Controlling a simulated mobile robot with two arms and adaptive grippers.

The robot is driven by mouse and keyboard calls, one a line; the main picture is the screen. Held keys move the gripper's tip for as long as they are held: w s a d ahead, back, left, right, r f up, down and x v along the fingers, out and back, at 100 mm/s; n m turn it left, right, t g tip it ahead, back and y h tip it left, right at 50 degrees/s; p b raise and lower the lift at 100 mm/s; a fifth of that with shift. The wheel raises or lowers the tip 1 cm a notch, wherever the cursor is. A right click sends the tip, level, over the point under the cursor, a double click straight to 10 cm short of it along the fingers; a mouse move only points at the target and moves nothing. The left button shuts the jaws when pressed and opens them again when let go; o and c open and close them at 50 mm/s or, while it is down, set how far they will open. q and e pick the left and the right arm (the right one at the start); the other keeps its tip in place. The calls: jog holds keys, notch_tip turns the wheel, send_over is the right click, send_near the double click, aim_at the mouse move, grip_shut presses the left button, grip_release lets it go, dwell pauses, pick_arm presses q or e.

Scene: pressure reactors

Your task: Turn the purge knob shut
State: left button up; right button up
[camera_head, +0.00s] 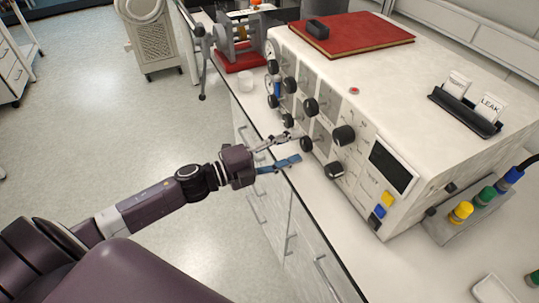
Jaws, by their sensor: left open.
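Several round black knobs sit on the front panel of a white reactor control box (420,75). Their labels are too small to read, so I cannot tell which one is the purge knob. My left gripper (291,149) reaches in from the left with its two fingers spread apart, and it holds nothing. Its fingertips are close to a lower black knob (306,144). I cannot tell whether they touch it. Larger black knobs (343,135) (334,170) are to the right of the fingertips. My right gripper is not in view.
The box stands on a white bench (335,225) with drawers below its front edge. A dark screen (393,166) and coloured buttons are at the panel's right end. A red book (365,33) and a card holder (465,110) rest on the box. The floor at left is mostly clear.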

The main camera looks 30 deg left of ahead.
pick_arm(q)
jog(key=v, duration=0.7)
jog(key=shift+s+a, duration=0.15)
jog(key=shift+s, duration=0.05)
jog(key=a+f+n+y, duration=0.4)
jog(key=a+f+n, duration=0.15)
jog(key=f, duration=0.55)
jog(key=a+f+n+y, duration=0.4)
jog(key=a+f, duration=0.2)
jog(key=f, duration=0.4)
jog(key=s+a+f+n+g+y, duration=0.1)
jog(key=s+f+n+g, duration=0.2)
jog(key=f, duration=0.5)
jog(key=s+a+f+n+g+y, duration=0.1)
jog(key=s+f+n+y, duration=0.15)
jog(key=s+f, duration=0.5)
jog(key=s+d+f+n+g, duration=0.4)
jog(key=s+f, duration=0.8)
jog(key=f, duration=0.3)
jog(key=s+d+f+n+g, duration=0.1)
jog(key=s+d+f, duration=0.3)
jog(key=s, duration=0.5)
jog(key=s+d+f+n+g, duration=0.1)
jog(key=s+d+f+g, duration=0.3)
jog(key=s, duration=0.6)
jog(key=d, duration=0.2)
jog(key=shift+d+n, duration=0.3)
jog(key=shift+w+h, duration=0.1)
jog(key=shift+h, duration=0.15)
